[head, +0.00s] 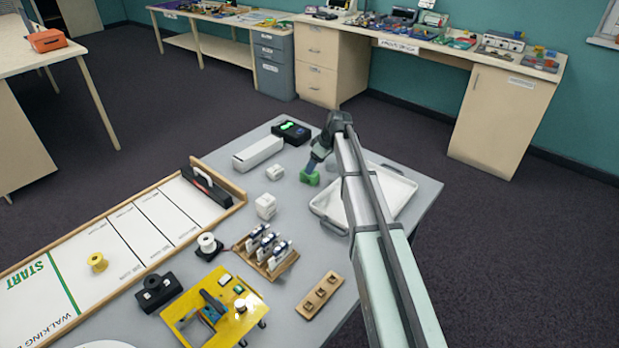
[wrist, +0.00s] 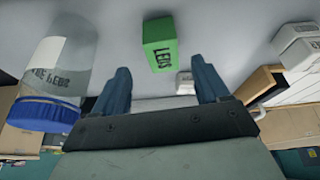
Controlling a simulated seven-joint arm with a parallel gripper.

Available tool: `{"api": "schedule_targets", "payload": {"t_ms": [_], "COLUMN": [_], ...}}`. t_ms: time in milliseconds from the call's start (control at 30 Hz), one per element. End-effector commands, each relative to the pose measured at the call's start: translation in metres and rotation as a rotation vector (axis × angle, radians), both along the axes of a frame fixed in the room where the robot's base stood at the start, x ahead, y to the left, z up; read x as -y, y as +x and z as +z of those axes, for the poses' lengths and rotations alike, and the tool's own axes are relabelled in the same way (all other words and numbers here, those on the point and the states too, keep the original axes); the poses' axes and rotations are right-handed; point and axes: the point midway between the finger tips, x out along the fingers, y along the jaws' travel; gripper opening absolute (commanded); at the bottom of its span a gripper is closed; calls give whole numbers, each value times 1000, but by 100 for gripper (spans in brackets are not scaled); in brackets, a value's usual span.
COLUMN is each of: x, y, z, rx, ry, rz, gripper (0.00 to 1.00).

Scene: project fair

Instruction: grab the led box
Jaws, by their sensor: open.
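The LED box is a small green block labelled LEDS. In the head view the box (head: 309,179) sits on the grey table just below my gripper (head: 314,165), left of the white tray. In the wrist view the box (wrist: 160,48) appears beyond and between the two blue fingertips of my gripper (wrist: 161,75). The fingers are apart, with nothing held between them. A clear jar with a blue lid (wrist: 45,112) and a partly readable label is left of the fingers in the wrist view. I cannot make this jar out in the head view, where my arm covers part of the table.
A white tray (head: 404,187) lies partly behind my arm. Small white boxes (head: 265,205), a long white box (head: 258,153) and a black device with green lights (head: 291,132) stand nearby. A wooden rack (head: 270,262) and yellow board (head: 215,322) are nearer the front.

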Motion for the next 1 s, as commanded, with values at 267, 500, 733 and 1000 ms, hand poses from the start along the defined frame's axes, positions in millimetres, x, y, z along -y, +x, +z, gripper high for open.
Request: {"api": "schedule_targets", "payload": {"t_ms": [267, 500, 733, 1000], "x": [-4, -12, -20, -20], "y": [2, 5, 10, 10], "z": [-12, -35, -57, -58], "rx": [-1, -2, -1, 0], "ry": [0, -1, 0, 0], "rz": [1, 2, 0, 1], "gripper": [74, 74, 74, 70]}}
